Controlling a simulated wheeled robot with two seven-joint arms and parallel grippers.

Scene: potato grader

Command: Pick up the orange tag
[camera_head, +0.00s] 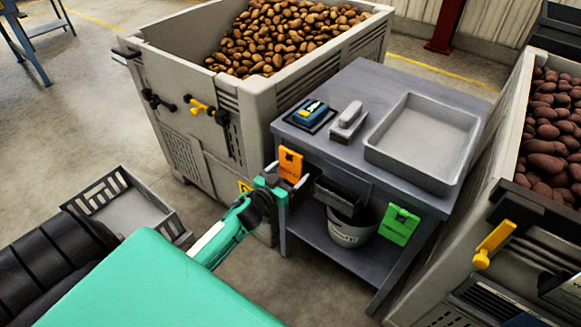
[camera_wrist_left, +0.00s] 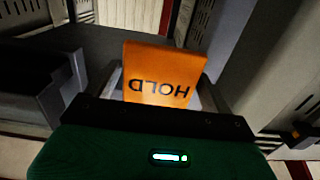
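The orange tag (camera_head: 290,164) hangs upright at the front left corner of the grey table. In the left wrist view the orange tag (camera_wrist_left: 165,72) shows the word HOLD upside down. My left gripper (camera_head: 286,176) is at the tag, with a finger to either side of it. In the left wrist view the fingers stand apart with the tag between them, and small gaps seem to show at its edges. The tag's lower part is hidden by the gripper. My right gripper is not in view.
A green tag (camera_head: 398,225) hangs on the table's front right. The grey table (camera_head: 365,82) carries a blue device (camera_head: 311,111), a grey-handled block (camera_head: 348,121) and a tray (camera_head: 378,151). A bucket (camera_head: 350,228) stands below. Potato crates (camera_head: 190,60) flank the table.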

